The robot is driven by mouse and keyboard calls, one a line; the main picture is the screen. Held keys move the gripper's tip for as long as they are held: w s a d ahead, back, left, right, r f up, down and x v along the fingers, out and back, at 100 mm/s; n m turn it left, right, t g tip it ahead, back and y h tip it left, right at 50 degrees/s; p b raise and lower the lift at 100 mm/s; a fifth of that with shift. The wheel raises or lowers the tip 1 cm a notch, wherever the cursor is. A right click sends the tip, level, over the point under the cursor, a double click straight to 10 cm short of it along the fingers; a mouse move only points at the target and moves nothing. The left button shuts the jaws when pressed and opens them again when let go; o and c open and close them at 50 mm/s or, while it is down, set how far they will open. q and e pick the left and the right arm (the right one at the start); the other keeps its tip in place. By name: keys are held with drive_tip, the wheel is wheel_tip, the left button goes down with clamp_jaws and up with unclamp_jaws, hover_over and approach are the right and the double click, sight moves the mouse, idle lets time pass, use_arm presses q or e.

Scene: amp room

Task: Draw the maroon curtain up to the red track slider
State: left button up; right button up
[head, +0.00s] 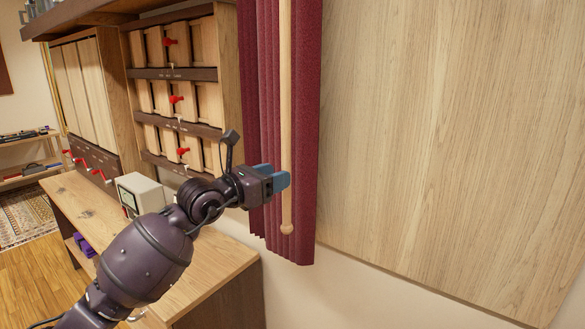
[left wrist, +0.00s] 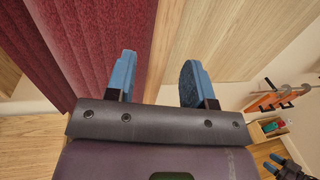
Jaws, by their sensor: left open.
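The maroon curtain (head: 306,130) hangs bunched in folds beside a large wooden panel in the head view. Its folds (left wrist: 95,40) also fill the upper left of the left wrist view. A pale wooden wand (head: 286,110) with a ball end hangs in front of the curtain. My left gripper (head: 277,181) is open with blue fingers, at the wand's lower part. In the left wrist view a tan upright strip, seemingly the wand (left wrist: 162,50), runs between the open fingers (left wrist: 157,82). The red track slider and the curtain's top are out of view.
A wooden bench (head: 215,270) with a beige box (head: 140,193) stands below my left arm. Shelving with red levers (head: 176,98) is behind. The wooden panel (head: 450,130) fills the right. A dark part, perhaps my right gripper (left wrist: 284,166), shows at the wrist view's lower right.

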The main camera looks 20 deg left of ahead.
use_arm(q)
drive_tip(key=x, duration=0.5)
drive_tip(key=shift+w+d+p, duration=0.2)
drive_tip(key=shift+w+p, duration=0.1)
drive_tip(key=shift+p, duration=0.05)
clamp_jaws()
